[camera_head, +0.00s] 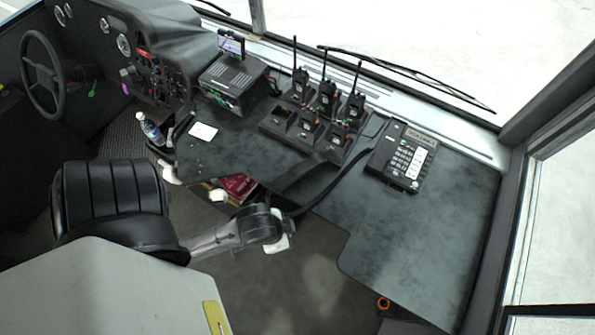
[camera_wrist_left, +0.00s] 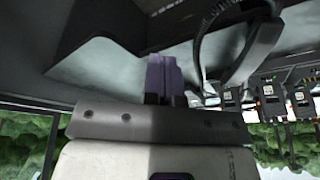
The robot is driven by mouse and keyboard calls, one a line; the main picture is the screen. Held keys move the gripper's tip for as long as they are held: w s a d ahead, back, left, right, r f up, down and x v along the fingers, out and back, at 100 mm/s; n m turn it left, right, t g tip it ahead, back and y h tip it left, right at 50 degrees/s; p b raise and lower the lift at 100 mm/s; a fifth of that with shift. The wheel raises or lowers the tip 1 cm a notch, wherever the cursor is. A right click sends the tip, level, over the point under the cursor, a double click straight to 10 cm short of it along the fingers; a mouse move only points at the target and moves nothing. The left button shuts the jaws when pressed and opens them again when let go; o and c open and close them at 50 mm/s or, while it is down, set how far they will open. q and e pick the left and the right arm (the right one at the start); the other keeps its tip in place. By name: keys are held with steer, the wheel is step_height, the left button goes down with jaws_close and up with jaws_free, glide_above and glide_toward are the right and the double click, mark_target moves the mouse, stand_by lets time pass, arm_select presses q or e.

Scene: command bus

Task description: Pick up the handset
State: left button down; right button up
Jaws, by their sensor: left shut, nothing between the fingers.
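The desk phone (camera_head: 408,160), dark with pale keys and a white label strip, sits on the right part of the desk in the head view. My left gripper (camera_wrist_left: 165,75) shows purple fingers pressed together and empty in the wrist view. The left fingertips cannot be made out in the head view. My right gripper is not seen.
Several handheld radios (camera_head: 327,97) stand in a charger rack (camera_head: 308,128) left of the phone; they also show in the wrist view (camera_wrist_left: 268,92). A radio unit (camera_head: 233,82) is further left. The desk (camera_head: 415,245) is bare in front of the phone. A black seat (camera_head: 112,200) stands at left.

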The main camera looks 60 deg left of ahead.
arm_select(q)
steer(key=c, duration=1.9)
jaws_free()
steer(key=shift+d, duration=0.1)
steer(key=o, duration=0.5)
steer(key=shift+d, duration=0.1)
steer(key=o, duration=0.9)
steer(key=shift+a, duration=0.2)
